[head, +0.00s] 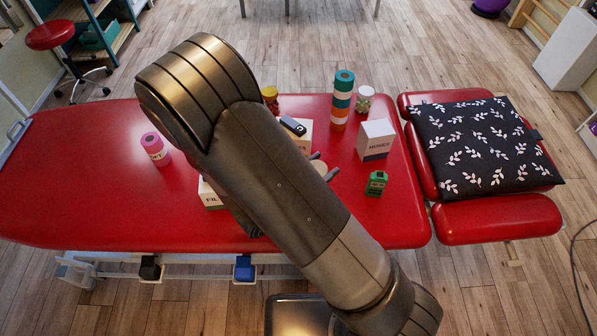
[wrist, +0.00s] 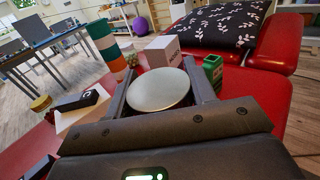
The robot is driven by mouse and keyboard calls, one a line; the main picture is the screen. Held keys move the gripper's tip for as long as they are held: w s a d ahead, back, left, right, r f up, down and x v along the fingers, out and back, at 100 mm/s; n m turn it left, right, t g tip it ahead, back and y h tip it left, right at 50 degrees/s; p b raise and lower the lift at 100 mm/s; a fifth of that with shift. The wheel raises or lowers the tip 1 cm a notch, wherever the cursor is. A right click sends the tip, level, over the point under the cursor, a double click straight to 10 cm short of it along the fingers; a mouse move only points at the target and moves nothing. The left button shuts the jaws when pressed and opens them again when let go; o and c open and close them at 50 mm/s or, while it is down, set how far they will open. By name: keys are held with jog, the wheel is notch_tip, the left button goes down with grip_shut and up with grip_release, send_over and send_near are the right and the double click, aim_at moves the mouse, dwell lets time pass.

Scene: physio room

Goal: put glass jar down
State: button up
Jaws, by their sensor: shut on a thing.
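My gripper (wrist: 158,85) is shut on a round thing with a pale flat lid (wrist: 158,90), which I take to be the glass jar. The wrist view looks down on its lid between the two fingers; its body is hidden. In the head view my arm covers most of my gripper (head: 323,165), and only the fingertips and a bit of the pale lid show over the red couch (head: 90,185). I cannot tell whether the jar's base touches the couch. Another small clear jar with a pale lid (head: 364,97) stands at the couch's far edge.
Close by stand a white box (head: 376,142), a green box (head: 377,184), a tall stack of coloured rolls (head: 342,100), a yellow-lidded jar (head: 270,94) and a dark device (head: 293,126) on a box. A pink roll (head: 155,149) stands left, with clear couch around it. A patterned cushion (head: 485,145) lies right.

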jog(key=w+d+r, duration=0.4)
jog(key=d+r, duration=0.1)
jog(key=d, duration=0.5)
jog(key=w+d+r+t, duration=0.1)
jog(key=w+d+r, duration=0.35)
jog(key=d, duration=0.45)
jog(key=w+d+r, duration=0.3)
jog(key=d+r, duration=0.2)
jog(key=d, duration=0.5)
jog(key=shift+n+y, duration=0.4)
jog(key=shift+w+a+f, duration=1.35)
jog(key=shift+a+f, duration=0.1)
jog(key=shift+f, duration=0.35)
jog(key=shift+w+a+f, duration=1.35)
jog(key=shift+a+f, duration=0.15)
jog(key=shift+f, duration=0.35)
jog(key=shift+w+a+f, duration=1.35)
jog(key=shift+a+f, duration=0.1)
jog(key=shift+f, duration=0.35)
jog(key=o, duration=1.5)
jog(key=shift+f, duration=0.15)
